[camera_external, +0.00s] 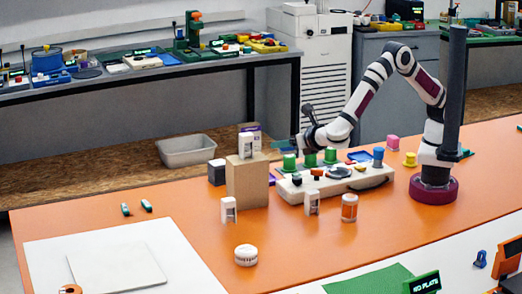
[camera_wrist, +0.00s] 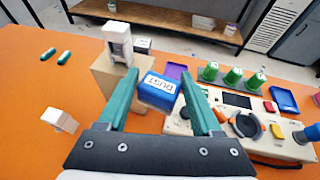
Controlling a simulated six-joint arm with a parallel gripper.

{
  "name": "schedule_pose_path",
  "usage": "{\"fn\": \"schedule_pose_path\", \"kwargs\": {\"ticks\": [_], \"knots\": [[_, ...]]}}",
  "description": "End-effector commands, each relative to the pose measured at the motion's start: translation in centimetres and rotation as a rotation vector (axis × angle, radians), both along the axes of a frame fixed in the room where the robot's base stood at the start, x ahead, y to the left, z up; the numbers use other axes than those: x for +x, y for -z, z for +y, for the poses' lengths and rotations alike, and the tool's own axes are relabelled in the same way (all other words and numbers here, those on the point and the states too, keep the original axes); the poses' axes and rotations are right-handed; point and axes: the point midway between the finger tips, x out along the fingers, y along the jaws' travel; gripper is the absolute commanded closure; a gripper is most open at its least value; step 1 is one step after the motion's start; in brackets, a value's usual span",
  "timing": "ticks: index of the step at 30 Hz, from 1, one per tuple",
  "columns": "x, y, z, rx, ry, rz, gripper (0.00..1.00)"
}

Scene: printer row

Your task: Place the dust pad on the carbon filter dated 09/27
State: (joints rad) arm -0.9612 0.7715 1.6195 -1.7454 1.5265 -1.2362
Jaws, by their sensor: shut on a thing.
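My gripper (camera_wrist: 159,76) has teal fingers closed on the sides of a blue block lettered "DUST" (camera_wrist: 157,92), the dust pad. In the external view my gripper (camera_external: 283,144) is above the left end of the white control panel, right of the cardboard box; the pad cannot be made out there. Small white upright units may be the carbon filters: one on the box (camera_external: 245,146), which also shows in the wrist view (camera_wrist: 118,42), one in front of the box (camera_external: 229,210), and one before the panel (camera_external: 312,202). No date is readable on any of them.
The cardboard box (camera_external: 248,184) stands beside the white panel (camera_external: 340,184) with green knobs. An orange jar (camera_external: 349,208) and a round white ridged piece (camera_external: 246,255) stand in front.

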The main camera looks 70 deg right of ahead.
Motion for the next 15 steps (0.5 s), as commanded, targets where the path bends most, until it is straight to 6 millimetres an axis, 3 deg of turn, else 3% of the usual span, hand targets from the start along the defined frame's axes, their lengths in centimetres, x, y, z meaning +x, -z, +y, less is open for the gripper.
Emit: {"fn": "schedule_pose_path", "kwargs": {"ticks": [3,10,15], "knots": [[0.0,-3.6,0.0,0.005,0.0,-0.004,0.86],[0.0,-8.1,0.0,0.002,-0.001,-0.001,0.86],[3.1,-8.2,-0.3,0.006,-0.048,-0.005,0.86]]}}
